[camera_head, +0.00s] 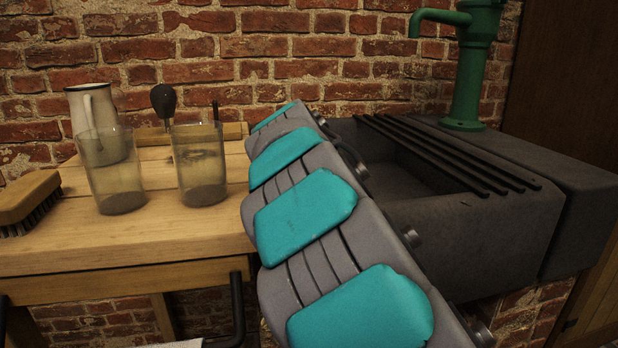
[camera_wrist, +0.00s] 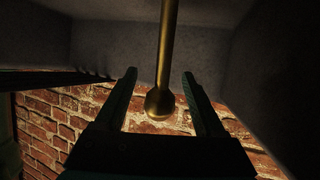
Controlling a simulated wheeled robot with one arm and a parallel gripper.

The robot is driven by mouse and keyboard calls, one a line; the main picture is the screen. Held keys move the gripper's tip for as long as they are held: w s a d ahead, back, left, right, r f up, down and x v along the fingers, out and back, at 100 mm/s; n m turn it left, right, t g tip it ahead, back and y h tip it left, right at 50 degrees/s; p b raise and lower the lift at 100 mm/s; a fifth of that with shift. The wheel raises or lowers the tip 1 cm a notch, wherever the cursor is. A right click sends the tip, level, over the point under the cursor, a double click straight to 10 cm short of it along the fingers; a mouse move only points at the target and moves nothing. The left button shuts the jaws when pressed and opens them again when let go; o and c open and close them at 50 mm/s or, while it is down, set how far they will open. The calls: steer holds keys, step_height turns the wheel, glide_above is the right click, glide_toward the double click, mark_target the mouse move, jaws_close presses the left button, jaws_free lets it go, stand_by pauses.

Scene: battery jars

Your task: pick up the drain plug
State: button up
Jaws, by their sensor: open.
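In the wrist view, my gripper (camera_wrist: 159,75) is open, with one dark finger on each side. A brass rod with a rounded knob at its end, which looks like the drain plug (camera_wrist: 163,50), runs down from the top edge between the fingers. I see gaps on both sides of the rod, and the knob lies between the fingers nearer their base. The rod's other end is out of view. In the head view, my arm hides the gripper, and the plug does not show.
The dark stone sink (camera_head: 470,235) stands right of my arm, with a slatted rack (camera_head: 445,150) across its top and a green pump (camera_head: 472,70) behind. Two glass jars (camera_head: 110,170) (camera_head: 200,165), a brush (camera_head: 28,200) and a white jug (camera_head: 90,108) stand on the wooden table (camera_head: 150,245).

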steer(key=shift+c, duration=0.2)
jaws_close()
stand_by(0.3)
steer(key=shift+r, duration=0.1)
stand_by(0.7)
